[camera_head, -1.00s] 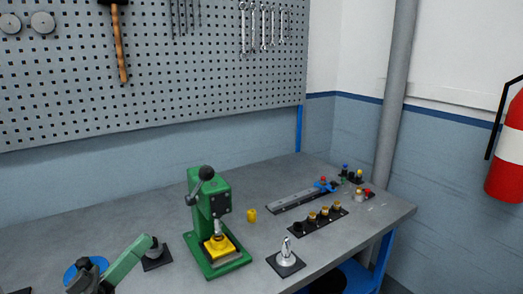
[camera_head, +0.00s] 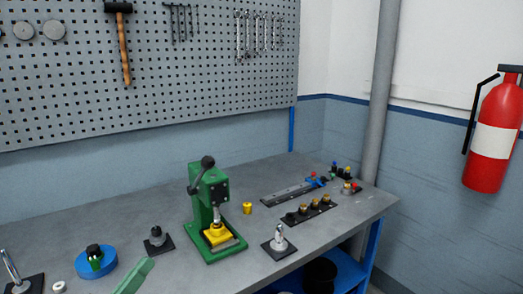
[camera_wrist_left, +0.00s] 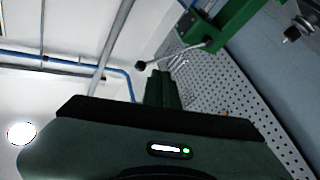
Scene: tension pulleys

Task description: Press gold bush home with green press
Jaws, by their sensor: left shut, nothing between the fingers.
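The green press (camera_head: 208,195) stands on the bench in the head view. Its lever, with a black knob (camera_head: 208,161), points up. The ram is above a yellow block (camera_head: 217,233) on the press base; whether a gold bush sits there is too small to tell. Gold-coloured bushes (camera_head: 315,203) stand in a black strip to the right. My left gripper (camera_head: 150,262) is low at the front left, shut and empty, apart from the press. In the left wrist view its fingers (camera_wrist_left: 161,78) are together; the press (camera_wrist_left: 225,25) and lever knob (camera_wrist_left: 140,66) show beyond. My right gripper is out of view.
A yellow cylinder (camera_head: 247,208) stands right of the press. A dark post on a plate (camera_head: 157,238) and a blue disc (camera_head: 108,270) are to its left. A silver cone (camera_head: 279,240) stands front right. Bare bench lies behind the press.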

